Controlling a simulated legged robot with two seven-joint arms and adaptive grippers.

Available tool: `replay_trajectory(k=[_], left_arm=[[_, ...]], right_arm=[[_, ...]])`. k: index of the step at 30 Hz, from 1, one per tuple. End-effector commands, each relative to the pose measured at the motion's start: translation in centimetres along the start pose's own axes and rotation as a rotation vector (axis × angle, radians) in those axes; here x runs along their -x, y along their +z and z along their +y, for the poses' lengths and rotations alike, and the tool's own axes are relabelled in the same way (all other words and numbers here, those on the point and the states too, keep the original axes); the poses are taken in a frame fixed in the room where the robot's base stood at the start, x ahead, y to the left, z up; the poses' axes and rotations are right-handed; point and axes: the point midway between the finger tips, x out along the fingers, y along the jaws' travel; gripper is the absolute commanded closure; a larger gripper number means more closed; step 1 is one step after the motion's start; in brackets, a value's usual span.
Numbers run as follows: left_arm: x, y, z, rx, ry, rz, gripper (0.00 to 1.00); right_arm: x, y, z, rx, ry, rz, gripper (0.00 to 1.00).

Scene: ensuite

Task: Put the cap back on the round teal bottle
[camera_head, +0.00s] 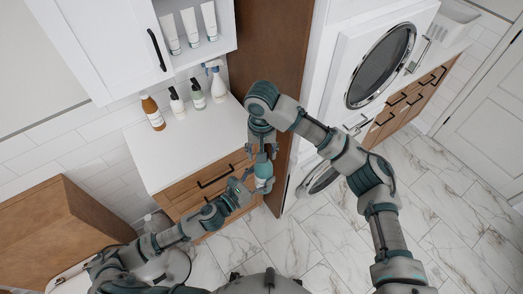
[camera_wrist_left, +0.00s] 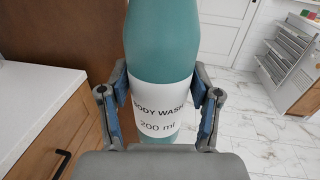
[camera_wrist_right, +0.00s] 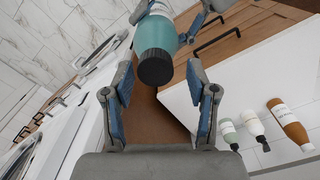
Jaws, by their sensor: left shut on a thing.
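The round teal bottle (camera_wrist_left: 160,60) with a white "BODY WASH 200 ml" label stands between the fingers of my left gripper (camera_wrist_left: 161,90), which is shut on its body. In the head view the bottle (camera_head: 264,170) is held in front of the wooden drawers, partly hidden by both grippers. In the right wrist view the black cap (camera_wrist_right: 156,68) sits at the end of the teal bottle (camera_wrist_right: 154,34). My right gripper (camera_wrist_right: 159,80) is open, its fingers on either side of the cap with gaps showing. Whether the cap is fully seated is unclear.
A white counter (camera_head: 205,135) over wooden drawers lies behind the grippers. An amber bottle (camera_head: 153,113), other pump bottles and a spray bottle (camera_head: 218,86) stand at its back. A wooden panel (camera_head: 265,50) and washer (camera_head: 380,65) are to the right. The marble floor is clear.

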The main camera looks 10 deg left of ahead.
Motion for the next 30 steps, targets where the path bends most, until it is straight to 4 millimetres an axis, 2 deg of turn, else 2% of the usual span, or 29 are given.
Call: replay_trajectory(k=[7, 12, 18, 30], left_arm=[[0.0, 0.1, 0.2, 0.000, 0.004, -0.001, 1.00], [0.0, 0.1, 0.3, 0.001, 0.005, -0.001, 1.00], [0.0, 0.1, 0.3, 0.001, 0.006, 0.000, 1.00], [0.0, 0.1, 0.3, 0.001, 0.007, 0.000, 1.00]], right_arm=[[0.5, 0.0, 0.1, 0.001, 0.003, -0.001, 0.42], [2.8, 0.0, 0.1, -0.001, 0.004, 0.001, 0.42], [4.4, 0.0, 0.1, 0.000, 0.004, -0.002, 0.42], [4.6, 0.0, 0.1, 0.044, 0.005, -0.002, 0.45]])
